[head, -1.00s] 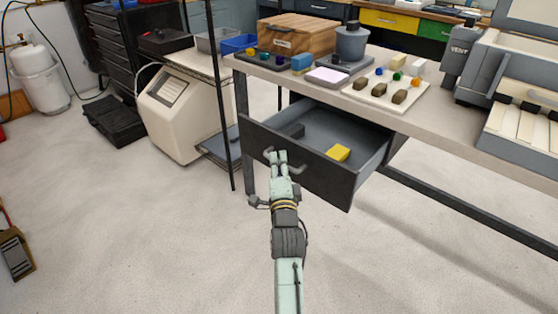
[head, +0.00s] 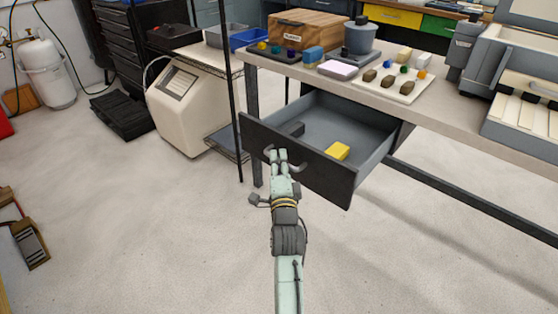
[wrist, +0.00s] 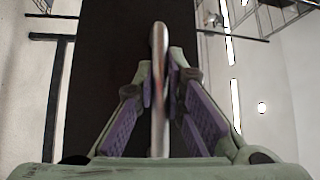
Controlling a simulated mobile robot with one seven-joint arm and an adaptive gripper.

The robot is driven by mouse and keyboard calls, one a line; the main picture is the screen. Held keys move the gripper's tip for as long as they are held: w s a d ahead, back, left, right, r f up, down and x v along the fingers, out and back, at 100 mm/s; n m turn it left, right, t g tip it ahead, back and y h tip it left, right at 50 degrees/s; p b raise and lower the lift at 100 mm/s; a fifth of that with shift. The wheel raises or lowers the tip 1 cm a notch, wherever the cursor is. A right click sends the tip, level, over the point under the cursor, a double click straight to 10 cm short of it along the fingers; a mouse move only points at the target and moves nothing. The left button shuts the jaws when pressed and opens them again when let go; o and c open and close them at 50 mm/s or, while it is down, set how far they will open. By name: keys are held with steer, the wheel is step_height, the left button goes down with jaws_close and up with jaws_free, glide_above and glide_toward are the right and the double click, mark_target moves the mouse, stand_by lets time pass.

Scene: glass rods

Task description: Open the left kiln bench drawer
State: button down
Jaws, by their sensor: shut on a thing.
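The left kiln bench drawer (head: 310,172) stands well out from under the bench top in the head view, its dark front facing me. My gripper (head: 277,154) is at the drawer front, shut on the drawer handle (head: 299,167). In the wrist view the handle (wrist: 159,85) is a shiny bar running upright between my two fingers, with the dark drawer front (wrist: 115,70) behind it. The gripper partly hides the handle in the head view.
The bench top (head: 455,115) carries a tray of small pieces (head: 376,80), a wooden box (head: 308,31) and a grey pot (head: 359,38). A wire shelf post (head: 235,120) and a beige machine (head: 187,107) stand left of the drawer. The floor before the drawer is clear.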

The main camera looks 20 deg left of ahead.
steer(key=c, duration=1.7)
jaws_free()
steer(key=shift+o, duration=0.2)
steer(key=v, duration=0.7)
steer(key=shift+s, duration=0.25)
steer(key=shift+d, duration=0.1)
